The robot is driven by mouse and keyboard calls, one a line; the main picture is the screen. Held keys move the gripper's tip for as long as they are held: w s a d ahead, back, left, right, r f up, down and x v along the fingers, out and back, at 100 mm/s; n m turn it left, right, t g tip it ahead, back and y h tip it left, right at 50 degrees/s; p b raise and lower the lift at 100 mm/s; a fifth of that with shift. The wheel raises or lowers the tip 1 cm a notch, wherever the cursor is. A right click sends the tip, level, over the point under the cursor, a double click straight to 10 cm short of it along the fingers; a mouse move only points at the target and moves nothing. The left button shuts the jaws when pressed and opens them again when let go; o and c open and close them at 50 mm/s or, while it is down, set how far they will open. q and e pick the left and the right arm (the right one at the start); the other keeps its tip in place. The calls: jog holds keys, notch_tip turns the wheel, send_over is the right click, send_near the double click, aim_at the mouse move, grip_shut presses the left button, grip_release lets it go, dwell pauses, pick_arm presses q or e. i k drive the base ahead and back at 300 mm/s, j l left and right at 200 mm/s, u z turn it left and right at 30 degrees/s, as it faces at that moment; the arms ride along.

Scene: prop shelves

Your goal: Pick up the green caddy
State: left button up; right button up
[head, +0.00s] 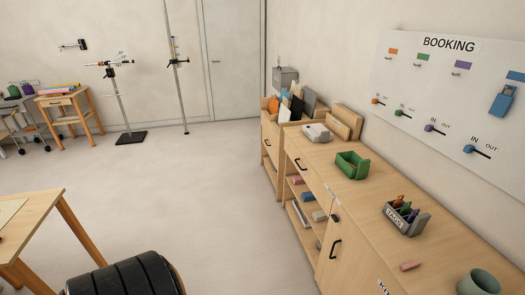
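The green caddy (352,165) stands upright on the long wooden cabinet top (375,185) on the right. It is a small open box, and it looks empty from here. A grey caddy (407,218) with several small orange, purple and green items stands nearer on the same top. Neither of my grippers shows in the head view, and nothing is seen touching the green caddy.
A grey-white device (317,133) sits behind the green caddy. A pink block (410,266) and a green pot (478,282) are nearer. A booking board (450,85) hangs above. A wooden table (45,215) stands left. The middle floor is clear.

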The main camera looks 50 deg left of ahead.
aim_at(362, 170)
jog(key=u, duration=0.7)
jog(key=i+j+z, duration=0.1)
jog(key=z, duration=0.3)
jog(key=i+j+z, duration=0.15)
jog(key=j, duration=0.2)
jog(key=i+j+z, duration=0.1)
jog(key=j, duration=0.3)
jog(key=i+j+z, duration=0.15)
jog(key=j, duration=0.3)
jog(key=i+j+z, duration=0.15)
jog(key=j, duration=0.25)
jog(key=i+j+z, duration=0.1)
jog(key=j, duration=0.35)
jog(key=i+j+z, duration=0.15)
jog(key=j, duration=0.3)
jog(key=i+j, duration=0.1)
jog(key=j, duration=0.3)
jog(key=i+j, duration=0.1)
jog(key=j, duration=0.35)
jog(key=i+j, duration=0.1)
jog(key=j, duration=0.3)
jog(key=i+j, duration=0.1)
jog(key=j, duration=0.35)
jog(key=i+j, duration=0.1)
jog(key=j, duration=0.3)
